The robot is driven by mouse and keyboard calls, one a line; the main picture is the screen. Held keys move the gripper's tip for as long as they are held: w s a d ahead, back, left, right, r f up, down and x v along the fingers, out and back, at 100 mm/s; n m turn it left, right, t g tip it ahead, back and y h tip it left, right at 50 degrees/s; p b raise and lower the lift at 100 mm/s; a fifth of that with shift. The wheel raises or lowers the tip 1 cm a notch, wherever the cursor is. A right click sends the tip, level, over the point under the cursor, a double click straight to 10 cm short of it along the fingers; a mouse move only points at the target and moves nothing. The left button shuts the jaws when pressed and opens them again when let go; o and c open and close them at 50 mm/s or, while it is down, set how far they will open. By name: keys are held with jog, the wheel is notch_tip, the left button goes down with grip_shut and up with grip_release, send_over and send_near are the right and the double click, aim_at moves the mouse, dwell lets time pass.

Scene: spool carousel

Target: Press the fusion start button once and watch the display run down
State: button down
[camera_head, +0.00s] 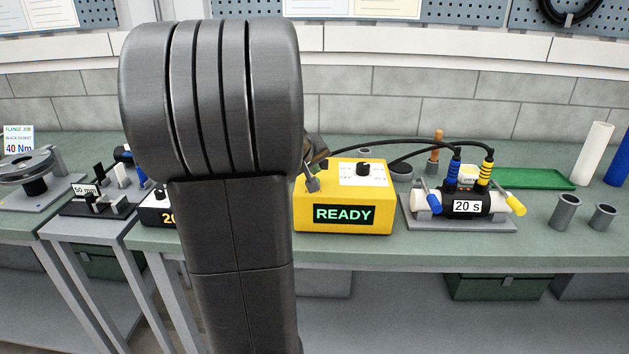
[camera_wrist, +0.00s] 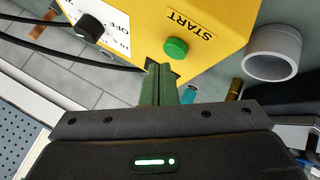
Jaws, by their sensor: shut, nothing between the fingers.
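The yellow fusion box (camera_head: 310,207) stands on the bench, its front display (camera_head: 344,214) reading "READY" in green. Its top has a black knob (camera_head: 363,169) on a white panel. In the wrist view the yellow box (camera_wrist: 220,75) fills the upper middle, with the green start button (camera_wrist: 176,48) beside a "START" label. The knob (camera_wrist: 90,28) shows at upper left. My gripper (camera_wrist: 164,68) is shut and empty, its fingertips close to the green button; I cannot tell whether they touch it. In the head view my gripper (camera_head: 312,184) is partly hidden behind my arm, at the box's left end.
Black cables run from the box to a pipe fitting (camera_head: 467,203) clamped in a grey fixture (camera_head: 490,223), labelled "20 s". Grey pipe pieces (camera_head: 565,212) and a green tray (camera_head: 535,179) are at right. A black box (camera_head: 157,211) stands left, partly behind my arm.

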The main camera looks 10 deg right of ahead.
jog(key=shift+f+b, duration=0.4)
jog(key=shift+f+b, duration=0.45)
jog(key=shift+b, duration=0.1)
dwell(0.6)
jog(key=shift+r, duration=0.1)
jog(key=shift+r+p, duration=0.65)
jog(key=shift+r, duration=0.15)
jog(key=shift+r+p, duration=1.85)
jog(key=shift+r, duration=0.65)
